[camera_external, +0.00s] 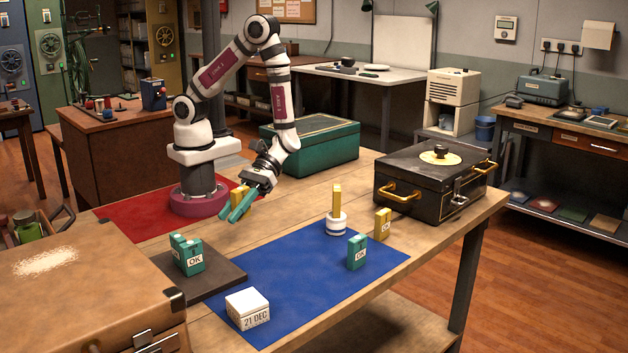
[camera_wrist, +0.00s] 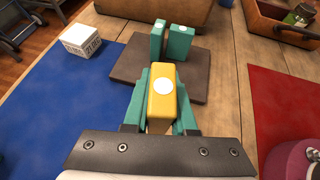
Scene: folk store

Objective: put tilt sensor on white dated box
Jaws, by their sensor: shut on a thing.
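My gripper (camera_external: 243,204) has teal fingers and is shut on a yellow block with a white round spot on top; the block (camera_wrist: 162,88) sits between the fingers in the wrist view. The held block is partly hidden by the fingers in the external view. No label reads "tilt sensor", so I cannot tell by name which block it is. The white dated box (camera_external: 247,309), marked 21 DEC, lies on the front corner of the blue mat (camera_external: 300,278), with a bare top. It also shows at upper left in the wrist view (camera_wrist: 82,40), well apart from my gripper.
Two teal OK blocks (camera_external: 188,256) stand on a dark board (camera_external: 217,279) between my gripper and the box. A brown case (camera_external: 85,290) is at front left.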

